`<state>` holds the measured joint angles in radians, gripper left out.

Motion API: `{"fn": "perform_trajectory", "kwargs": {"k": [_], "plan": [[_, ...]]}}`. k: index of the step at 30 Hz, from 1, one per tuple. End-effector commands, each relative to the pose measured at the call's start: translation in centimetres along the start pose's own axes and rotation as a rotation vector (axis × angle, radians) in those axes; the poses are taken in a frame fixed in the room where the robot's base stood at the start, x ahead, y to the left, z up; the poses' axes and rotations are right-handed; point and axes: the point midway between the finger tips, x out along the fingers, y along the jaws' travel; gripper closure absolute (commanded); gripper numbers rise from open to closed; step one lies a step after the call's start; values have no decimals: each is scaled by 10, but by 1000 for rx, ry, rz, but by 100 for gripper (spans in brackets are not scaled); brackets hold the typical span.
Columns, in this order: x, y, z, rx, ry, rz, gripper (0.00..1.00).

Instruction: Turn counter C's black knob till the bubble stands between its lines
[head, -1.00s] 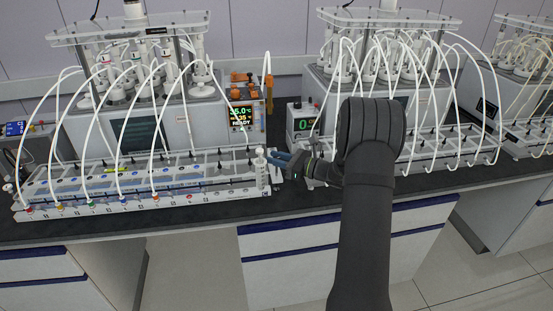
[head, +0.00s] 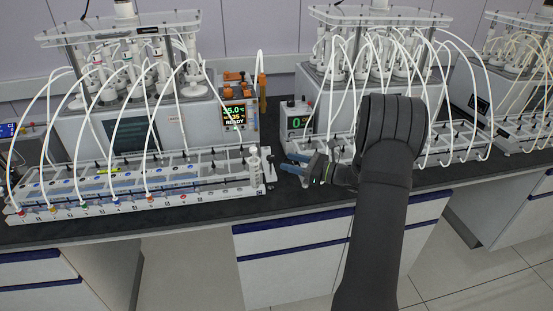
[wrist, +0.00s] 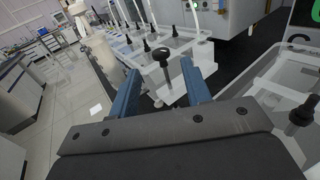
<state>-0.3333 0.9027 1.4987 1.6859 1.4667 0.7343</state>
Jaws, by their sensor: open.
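The long pale counter (head: 200,199) on the left bench has a small dark label at its front right corner; I cannot read its letter surely. A black knob (wrist: 163,56) on a thin stem stands on its end in the wrist view. In the head view a small black knob (head: 270,158) shows at the counter's right end. My gripper (head: 287,163) is open and empty, just right of that end. In the wrist view the knob appears between the two blue fingers (wrist: 160,75), beyond their tips and apart from them. The bubble and its lines cannot be made out.
A white upright cylinder (head: 255,168) stands beside the knob. Thin white tubes arch over the counter. A second counter (head: 450,147) lies to the right, near a box with a green digit (head: 297,121). The dark benchtop (head: 215,226) is clear in front.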

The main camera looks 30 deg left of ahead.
Motion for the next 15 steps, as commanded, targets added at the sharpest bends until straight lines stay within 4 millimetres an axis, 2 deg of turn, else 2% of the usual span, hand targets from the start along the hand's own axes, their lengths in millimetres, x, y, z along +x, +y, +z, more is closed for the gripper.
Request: {"fn": "perform_trajectory", "kwargs": {"k": [1,6,12,15], "plan": [[-15,-1,0,0,0,-5,56],[-54,-1,1,-1,-1,-5,56],[-85,-1,0,-1,0,-2,56],[-93,0,1,-1,-1,0,56]]}}
